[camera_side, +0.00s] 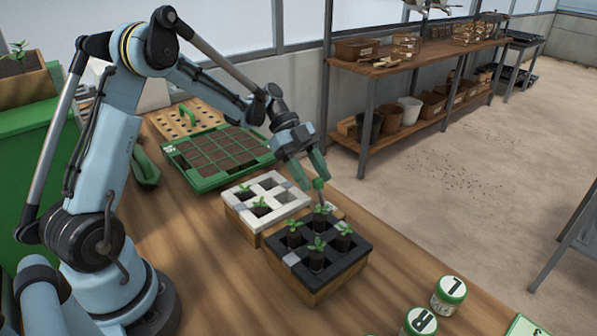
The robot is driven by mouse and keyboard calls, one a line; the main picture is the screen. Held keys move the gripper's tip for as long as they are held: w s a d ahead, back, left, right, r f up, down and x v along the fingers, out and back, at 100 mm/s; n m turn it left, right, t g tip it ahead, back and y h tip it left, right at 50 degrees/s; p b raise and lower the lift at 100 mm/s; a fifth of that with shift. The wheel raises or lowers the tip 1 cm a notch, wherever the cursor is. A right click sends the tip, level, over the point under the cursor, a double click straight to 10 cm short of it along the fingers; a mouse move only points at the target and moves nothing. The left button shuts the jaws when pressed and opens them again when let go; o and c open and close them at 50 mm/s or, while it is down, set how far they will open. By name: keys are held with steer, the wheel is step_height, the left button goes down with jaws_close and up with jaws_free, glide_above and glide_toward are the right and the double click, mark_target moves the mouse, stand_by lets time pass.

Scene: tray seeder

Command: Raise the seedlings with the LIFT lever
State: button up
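A lever with a green knob (319,184) stands on a small wooden base behind a black-topped box (288,260); I cannot read a LIFT label. Several seedlings (317,244) in dark plugs stand in the black top, with their plugs showing above it. Beside it, a white-topped box (242,212) has square openings, with seedlings (261,203) in some of them. My gripper (314,183) reaches down from the upper left. Its green fingers are apart, with the tips right at the knob. I cannot tell whether they touch it.
A green seed tray (205,183) and a wooden board with holes (160,127) lie behind the boxes. Jars marked L (449,291) and R (420,321) stand at the front right. Bare table (200,250) lies left of the boxes.

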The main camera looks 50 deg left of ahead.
steer(key=v, duration=1.2)
steer(key=s+d+f+n+t+y, duration=0.1)
steer(key=s+d+n+t+y, duration=0.6)
steer(key=s+d+n, duration=0.5)
steer(key=n+y, duration=0.2)
steer(key=n, duration=0.4)
steer(key=shift+s+f+y, duration=0.2)
steer(key=shift+s+y, duration=0.05)
steer(key=shift+y, duration=0.15)
